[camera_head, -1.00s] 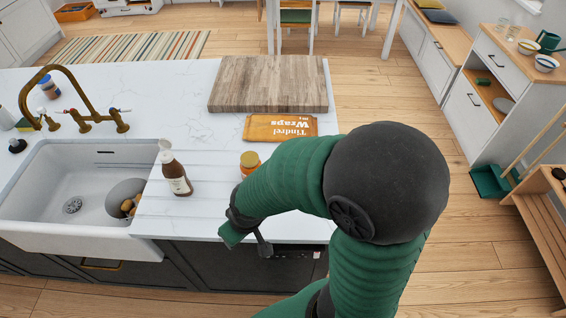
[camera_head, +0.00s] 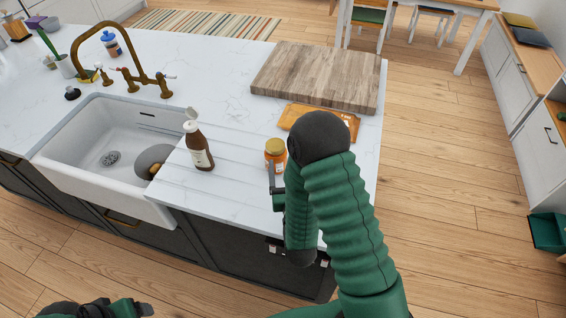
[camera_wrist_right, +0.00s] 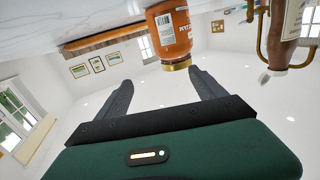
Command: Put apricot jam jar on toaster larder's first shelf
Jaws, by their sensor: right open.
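The apricot jam jar (camera_head: 275,155), orange with a gold lid, stands upright on the white counter right of the sink. It also shows large and upside down in the right wrist view (camera_wrist_right: 170,35). My right gripper (camera_head: 275,180) is beside the jar on its near side, partly hidden by my arm. In the right wrist view its two fingers (camera_wrist_right: 163,88) are spread and empty, with the jar beyond the tips. My left gripper (camera_head: 125,308) shows only partly at the bottom left edge, far from the jar; its jaws are unclear. No toaster larder is recognisable.
A brown bottle (camera_head: 198,148) stands left of the jar beside the sink (camera_head: 95,135).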

